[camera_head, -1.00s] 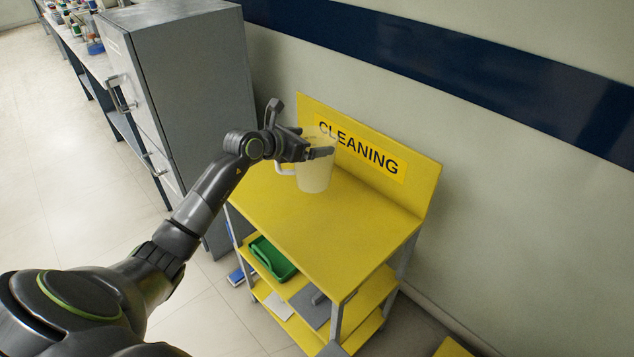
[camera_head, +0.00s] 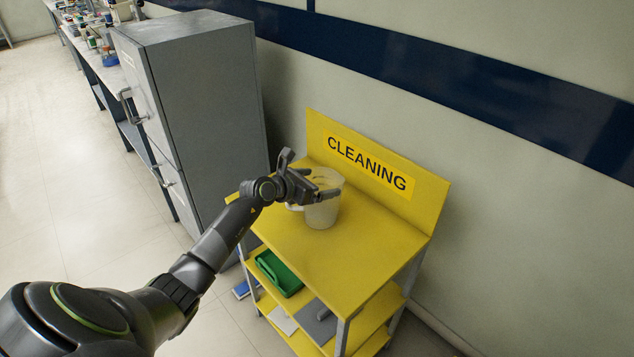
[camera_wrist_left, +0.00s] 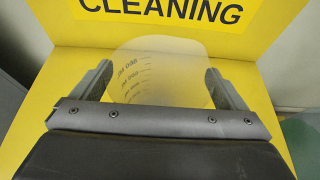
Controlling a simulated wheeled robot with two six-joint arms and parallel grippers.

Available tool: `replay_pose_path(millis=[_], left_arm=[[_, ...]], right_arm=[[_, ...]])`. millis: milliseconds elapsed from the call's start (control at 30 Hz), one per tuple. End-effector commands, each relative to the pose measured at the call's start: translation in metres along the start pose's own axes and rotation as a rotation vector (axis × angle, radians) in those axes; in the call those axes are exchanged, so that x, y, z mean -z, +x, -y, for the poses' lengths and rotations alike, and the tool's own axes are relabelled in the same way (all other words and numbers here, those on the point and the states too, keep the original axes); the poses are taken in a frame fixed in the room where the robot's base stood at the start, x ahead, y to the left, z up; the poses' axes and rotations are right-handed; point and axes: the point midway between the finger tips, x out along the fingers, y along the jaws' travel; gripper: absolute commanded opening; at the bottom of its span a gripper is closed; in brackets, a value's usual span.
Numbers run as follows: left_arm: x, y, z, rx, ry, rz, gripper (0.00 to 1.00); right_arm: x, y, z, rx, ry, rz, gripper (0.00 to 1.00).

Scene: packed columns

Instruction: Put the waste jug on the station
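The waste jug (camera_head: 321,214) is a translucent whitish jug with printed volume marks. It is upright over the top of the yellow station (camera_head: 318,262), in front of the upright board marked CLEANING. Its base is at or very close to the top; contact is hard to tell. My left gripper (camera_head: 318,184) has its fingers on opposite sides of the jug's upper part. In the left wrist view the jug (camera_wrist_left: 165,75) fills the space between the two fingers, which seem to touch its sides. My right gripper is not in view.
A grey cabinet (camera_head: 205,110) stands left of the station, close to my left arm. The station's lower shelves hold a green tray (camera_head: 279,272) and flat grey items. The wall is behind. The front part of the station top is clear.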

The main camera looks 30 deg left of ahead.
Motion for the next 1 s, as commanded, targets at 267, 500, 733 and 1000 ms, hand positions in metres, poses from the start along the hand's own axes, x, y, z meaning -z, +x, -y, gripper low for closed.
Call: replay_pose_path(millis=[267,500,733,1000], left_arm=[[0.000,0.000,0.000,0.000,0.000,0.000,1.00],[-0.002,-0.015,-0.001,-0.001,0.003,-0.002,1.00],[-0.002,-0.053,0.000,-0.001,0.005,-0.002,1.00],[-0.001,-0.099,0.000,-0.001,0.005,-0.003,1.00]], right_arm=[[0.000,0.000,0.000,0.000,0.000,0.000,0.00],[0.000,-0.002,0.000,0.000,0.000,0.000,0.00],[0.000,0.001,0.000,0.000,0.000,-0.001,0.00],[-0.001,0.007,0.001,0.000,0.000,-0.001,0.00]])
